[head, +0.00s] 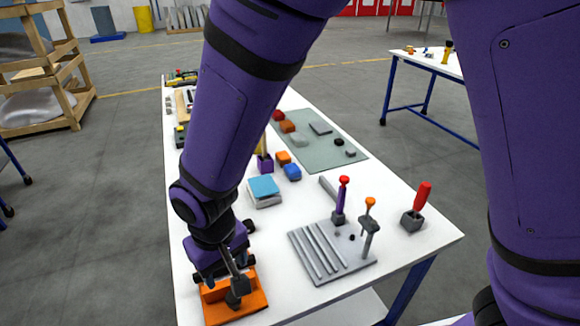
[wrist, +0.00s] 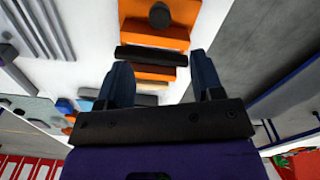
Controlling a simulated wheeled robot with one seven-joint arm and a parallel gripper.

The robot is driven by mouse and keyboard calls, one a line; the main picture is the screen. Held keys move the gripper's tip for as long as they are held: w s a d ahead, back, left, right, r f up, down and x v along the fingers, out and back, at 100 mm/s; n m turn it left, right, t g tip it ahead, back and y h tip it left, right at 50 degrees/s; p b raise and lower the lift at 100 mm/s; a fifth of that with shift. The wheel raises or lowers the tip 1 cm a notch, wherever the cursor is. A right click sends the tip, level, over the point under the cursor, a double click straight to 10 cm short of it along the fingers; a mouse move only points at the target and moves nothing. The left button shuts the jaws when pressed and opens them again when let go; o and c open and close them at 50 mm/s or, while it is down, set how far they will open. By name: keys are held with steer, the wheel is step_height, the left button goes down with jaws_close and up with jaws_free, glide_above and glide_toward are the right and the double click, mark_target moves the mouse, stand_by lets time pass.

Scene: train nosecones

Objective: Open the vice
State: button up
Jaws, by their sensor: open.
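The orange vice (head: 214,312) stands at the near left corner of the white table in the head view. A dark grey part with a bar sits on its front. My gripper (head: 227,270) is right above and behind the vice, partly hiding it. In the wrist view the vice (wrist: 172,9) shows at the top, with a dark crossbar (wrist: 150,55) in front of its orange body. My gripper (wrist: 161,72) is open there, its two dark fingers either side of the orange part below the crossbar. I cannot tell whether a finger touches the vice. The vice jaws are not clearly visible.
Right of the vice stands a grey slotted plate (head: 305,253) with upright screwdrivers. A red-handled tool (head: 421,197) stands in a block further right. A blue-topped stack (head: 263,188) and a green mat (head: 352,163) with small parts lie behind. The table edge is close on the left.

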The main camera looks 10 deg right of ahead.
mark_target(232, 297)
steer(key=shift+n, duration=0.3)
steer(key=f, duration=1)
steer(key=shift+s+d+f, duration=0.15)
steer(key=shift+s+f, duration=0.1)
steer(key=shift+f, duration=0.1)
steer(key=shift+w+f+m, duration=0.15)
steer(key=shift+m, duration=0.65)
steer(key=m, duration=0.5)
steer(key=shift+r+m, duration=0.25)
steer(key=shift+m, duration=0.45)
step_height(232, 297, up, 11)
steer(key=w+d+r+y, duration=0.1)
steer(key=w+d+r, duration=0.2)
steer(key=d+r, duration=0.4)
steer(key=w+d+r+y, duration=0.1)
steer(key=w+d+r, duration=0.1)
steer(key=d+r, duration=0.6)
steer(key=shift+w+d+r+n+t, duration=0.25)
steer(key=shift+w+d+n+t, duration=0.05)
steer(key=shift+w+t, duration=0.1)
